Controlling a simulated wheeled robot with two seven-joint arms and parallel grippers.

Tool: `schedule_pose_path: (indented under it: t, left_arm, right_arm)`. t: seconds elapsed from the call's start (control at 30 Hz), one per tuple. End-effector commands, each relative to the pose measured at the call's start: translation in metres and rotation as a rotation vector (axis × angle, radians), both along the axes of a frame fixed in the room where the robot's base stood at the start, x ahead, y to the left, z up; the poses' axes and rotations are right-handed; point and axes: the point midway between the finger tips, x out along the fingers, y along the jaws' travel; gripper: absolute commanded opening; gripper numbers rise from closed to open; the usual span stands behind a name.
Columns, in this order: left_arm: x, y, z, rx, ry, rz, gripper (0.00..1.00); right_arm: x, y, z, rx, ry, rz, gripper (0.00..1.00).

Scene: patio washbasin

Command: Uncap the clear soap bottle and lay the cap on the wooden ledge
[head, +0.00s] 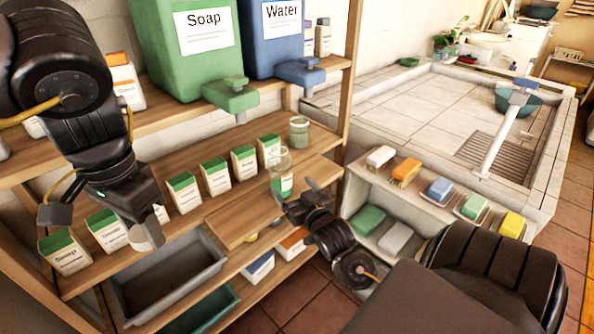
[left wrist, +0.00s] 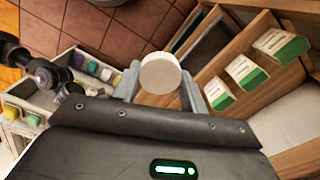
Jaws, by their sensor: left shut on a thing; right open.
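The clear soap bottle (head: 281,172), with green at its lower part, stands upright on a protruding wooden ledge (head: 236,222); no cap shows on its top. My left gripper (head: 146,222) is shut on a round white cap (head: 147,236), held in front of the shelf, left of the ledge and apart from the bottle. The cap also shows between the fingers in the left wrist view (left wrist: 160,73). My right gripper (head: 302,200) is open beside the bottle, at its lower right; whether it touches the bottle is unclear.
Several soap cartons (head: 216,176) line the shelf behind the ledge, and a small jar (head: 299,130) stands near the bottle. Green soap (head: 185,45) and blue water (head: 271,35) containers stand above. A grey tray (head: 165,280) lies below. The ledge's left part is bare.

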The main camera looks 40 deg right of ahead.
Motion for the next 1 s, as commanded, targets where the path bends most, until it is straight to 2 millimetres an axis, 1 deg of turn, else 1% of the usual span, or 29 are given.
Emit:
schedule_pose_path:
  t: [0.03, 0.17, 0.5, 0.57, 0.63, 0.67, 0.77, 0.83, 0.87, 0.9, 0.97, 1.0]
  left_arm:
    - [0.0, 0.0, -0.001, 0.0, 0.0, 0.0, 0.16]
    - [0.0, 0.0, -0.001, 0.0, 0.0, 0.0, 0.16]
    - [0.0, 0.0, -0.001, 0.0, 0.0, 0.0, 0.16]
    - [0.0, 0.0, -0.001, 0.0, 0.0, 0.0, 0.16]
    - [0.0, 0.0, -0.001, 0.0, 0.0, 0.001, 0.16]
    - [0.0, 0.0, -0.001, 0.0, 0.0, 0.001, 0.16]
    - [0.0, 0.0, -0.001, 0.0, 0.0, 0.001, 0.16]
    - [0.0, 0.0, -0.001, 0.0, 0.0, 0.001, 0.16]
    - [0.0, 0.0, -0.001, 0.0, 0.0, 0.001, 0.16]
    - [0.0, 0.0, -0.001, 0.0, 0.0, 0.001, 0.16]
    - [0.0, 0.0, -0.001, 0.0, 0.0, 0.001, 0.16]
    - [0.0, 0.0, -0.001, 0.0, 0.0, 0.001, 0.16]
  right_arm:
    - [-0.005, 0.001, 0.0, 0.0, 0.001, 0.0, 0.84]
    - [-0.01, 0.003, 0.0, 0.0, 0.0, 0.0, 0.84]
    - [-0.01, 0.003, 0.0, 0.0, 0.001, 0.0, 0.84]
    - [-0.01, 0.005, -0.002, 0.003, 0.009, 0.002, 0.84]
    - [-0.013, 0.009, -0.01, 0.01, 0.041, 0.008, 0.84]
    - [-0.015, 0.013, -0.015, 0.014, 0.063, 0.013, 0.84]
    - [-0.027, 0.032, -0.042, 0.033, 0.184, 0.039, 0.84]
    - [-0.042, 0.05, -0.068, 0.05, 0.307, 0.067, 0.84]
    - [-0.051, 0.06, -0.08, 0.056, 0.367, 0.082, 0.84]
    - [-0.064, 0.073, -0.096, 0.065, 0.452, 0.104, 0.84]
    - [-0.087, 0.094, -0.118, 0.072, 0.579, 0.139, 0.84]
    - [-0.102, 0.106, -0.13, 0.076, 0.657, 0.162, 0.84]
